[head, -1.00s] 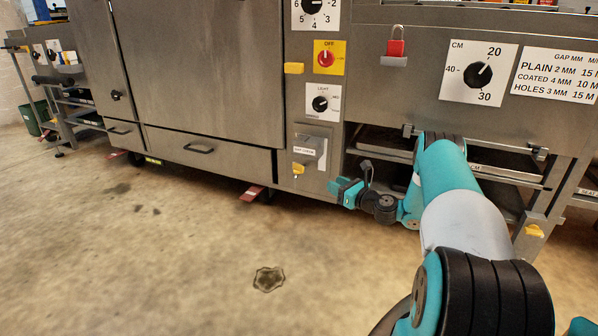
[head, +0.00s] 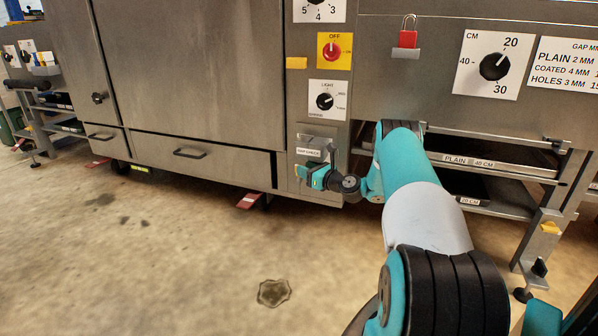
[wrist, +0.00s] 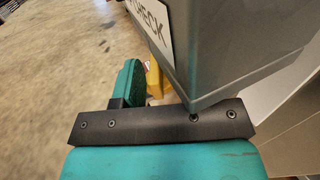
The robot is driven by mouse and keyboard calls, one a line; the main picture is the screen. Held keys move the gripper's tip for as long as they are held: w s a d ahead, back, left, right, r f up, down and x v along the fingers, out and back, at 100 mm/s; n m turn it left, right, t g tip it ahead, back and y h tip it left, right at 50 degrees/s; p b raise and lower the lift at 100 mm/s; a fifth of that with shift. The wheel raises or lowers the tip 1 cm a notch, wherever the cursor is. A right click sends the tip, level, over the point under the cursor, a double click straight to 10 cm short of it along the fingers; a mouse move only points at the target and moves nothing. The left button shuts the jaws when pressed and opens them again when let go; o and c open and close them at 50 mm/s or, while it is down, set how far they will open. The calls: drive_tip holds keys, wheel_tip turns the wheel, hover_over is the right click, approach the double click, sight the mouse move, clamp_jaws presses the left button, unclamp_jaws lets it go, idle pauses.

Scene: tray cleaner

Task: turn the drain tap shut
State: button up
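A yellow handle (wrist: 153,78) on the front of the machine, which looks like the drain tap, shows in the wrist view just right of a teal finger of my gripper (wrist: 128,82). The finger is close beside the handle; I cannot tell whether they touch. The other finger is hidden by a grey box. In the head view my gripper (head: 310,175) is at the lower panel, under the box labelled as a gap check (head: 312,148), and covers most of the handle. Its opening cannot be made out.
The grey box (wrist: 235,45) stands out from the panel, close above my gripper. A light knob (head: 324,101) and a yellow-plated off knob (head: 333,51) are higher up. Shelves (head: 485,163) lie to the right. A red foot pedal (head: 249,200) is low left. The floor in front is open.

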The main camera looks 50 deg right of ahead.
drive_tip(key=shift+w+a, duration=0.2)
drive_tip(key=shift+a, duration=0.05)
drive_tip(key=shift+c, duration=0.4)
clamp_jaws()
drive_tip(key=n+y+b, duration=0.2)
drive_tip(key=y+b, duration=0.1)
drive_tip(key=f+n+y+b, duration=0.1)
drive_tip(key=shift+d+g+y+b, duration=0.25)
drive_tip(key=shift+g+y+b, duration=0.05)
drive_tip(key=shift+b, duration=0.05)
drive_tip(key=y+b, duration=0.1)
drive_tip(key=b, duration=0.1)
drive_tip(key=n+b, duration=0.1)
drive_tip(key=b, duration=0.1)
drive_tip(key=shift+w+d+r+g+y, duration=0.1)
drive_tip(key=shift+r+g+y, duration=0.05)
drive_tip(key=shift+g+y, duration=0.2)
drive_tip(key=shift+r+n+y+b, duration=0.3)
drive_tip(key=shift+r+y+b, duration=0.05)
drive_tip(key=shift+b, duration=0.7)
drive_tip(key=shift+o, duration=0.4)
unclamp_jaws()
